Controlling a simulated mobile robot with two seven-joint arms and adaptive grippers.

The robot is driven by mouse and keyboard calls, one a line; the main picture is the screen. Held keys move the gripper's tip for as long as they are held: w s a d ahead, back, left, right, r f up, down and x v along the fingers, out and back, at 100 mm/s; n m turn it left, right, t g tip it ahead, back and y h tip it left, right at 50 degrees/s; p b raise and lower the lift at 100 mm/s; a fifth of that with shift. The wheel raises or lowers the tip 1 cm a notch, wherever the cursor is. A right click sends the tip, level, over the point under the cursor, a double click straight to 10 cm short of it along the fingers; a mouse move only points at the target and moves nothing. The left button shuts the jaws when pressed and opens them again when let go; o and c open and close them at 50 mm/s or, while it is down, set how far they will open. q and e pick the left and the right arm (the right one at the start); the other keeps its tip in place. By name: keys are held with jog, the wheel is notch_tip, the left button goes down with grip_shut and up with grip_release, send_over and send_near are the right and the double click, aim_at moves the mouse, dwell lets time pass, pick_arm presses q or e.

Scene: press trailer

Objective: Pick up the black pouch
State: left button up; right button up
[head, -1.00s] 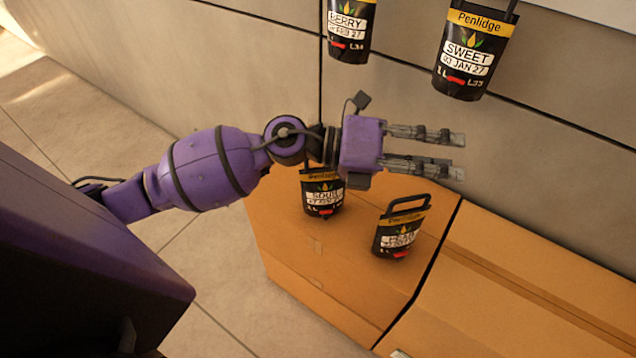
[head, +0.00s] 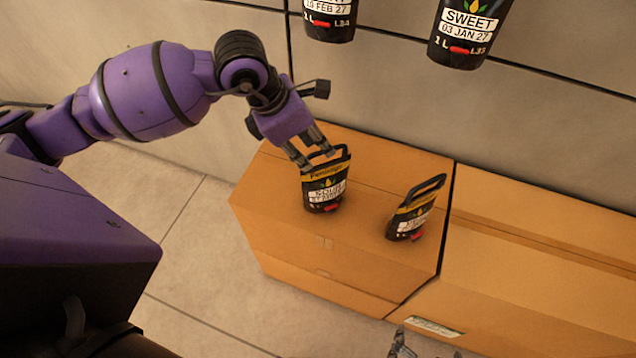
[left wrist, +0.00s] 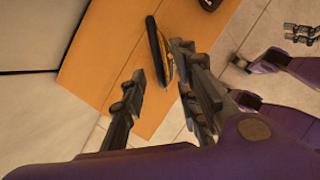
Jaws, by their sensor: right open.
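A black pouch (head: 325,196) with a yellow band and a "SOUR" label stands on the cardboard box near its back left. My left gripper (head: 314,157) is at its top, by the handle. In the left wrist view the pouch (left wrist: 160,48) shows edge-on between the spread fingers, with a gap on the left side. A second black pouch (head: 410,218) leans on the same box, to the right. My right gripper (head: 402,344) shows only partly at the bottom edge; it also shows in the left wrist view (left wrist: 298,33), open and empty.
The cardboard box (head: 290,255) has a second box (head: 540,270) beside it on the right. Two more black pouches, one marked "SWEET" (head: 468,28) and one left of it (head: 330,24), are against the tiled wall. Tiled floor (head: 190,270) is free at left.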

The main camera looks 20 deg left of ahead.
aim_at(324, 163)
pick_arm(q)
jog(key=shift+s+f, duration=0.1)
jog(key=shift+s, duration=0.1)
jog(key=x, duration=0.8)
jog(key=shift+w+a, duration=0.1)
jog(key=shift+w, duration=0.1)
grip_shut()
